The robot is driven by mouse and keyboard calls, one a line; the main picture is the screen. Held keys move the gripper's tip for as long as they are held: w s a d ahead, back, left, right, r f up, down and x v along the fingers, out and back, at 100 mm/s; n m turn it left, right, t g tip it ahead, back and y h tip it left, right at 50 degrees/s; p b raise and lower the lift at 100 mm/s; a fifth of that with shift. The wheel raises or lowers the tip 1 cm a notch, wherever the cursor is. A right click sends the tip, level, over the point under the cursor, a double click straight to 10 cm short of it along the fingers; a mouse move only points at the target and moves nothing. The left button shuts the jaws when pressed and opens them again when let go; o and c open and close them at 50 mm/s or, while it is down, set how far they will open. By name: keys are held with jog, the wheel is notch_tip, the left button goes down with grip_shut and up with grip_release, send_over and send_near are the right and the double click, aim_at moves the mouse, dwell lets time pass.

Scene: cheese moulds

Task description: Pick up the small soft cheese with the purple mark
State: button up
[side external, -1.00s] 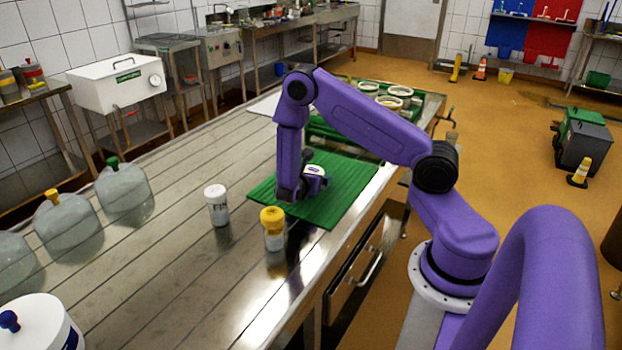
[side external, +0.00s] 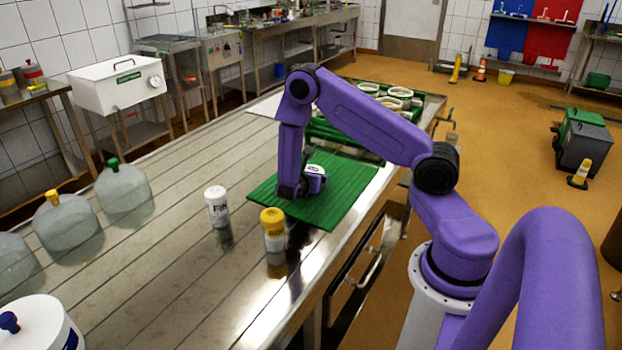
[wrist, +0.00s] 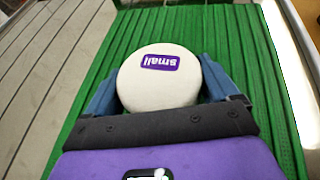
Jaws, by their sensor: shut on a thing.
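The small soft cheese (wrist: 157,85) is a white round with a purple label reading "small". It also shows in the side external view (side external: 315,170), partly hidden by my gripper. My gripper (wrist: 159,84) has its two blue fingers on either side of the cheese, shut on it. The cheese is at or just above the green ridged mat (wrist: 250,60); I cannot tell whether it touches. The mat also shows in the side external view (side external: 330,210).
A white tub (side external: 217,205) and a yellow-lidded jar (side external: 273,230) stand left of and in front of the mat. A green tray with several round moulds (side external: 388,102) is behind it. Large clear jugs (side external: 124,190) stand at far left. The middle-left tabletop is clear.

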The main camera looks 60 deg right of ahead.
jog(key=shift+r, duration=0.45)
jog(key=s+a+r, duration=0.6)
jog(key=s+r, duration=0.5)
jog(key=s, duration=0.1)
jog(key=shift+s+a+r, duration=0.2)
jog(key=shift+a, duration=0.05)
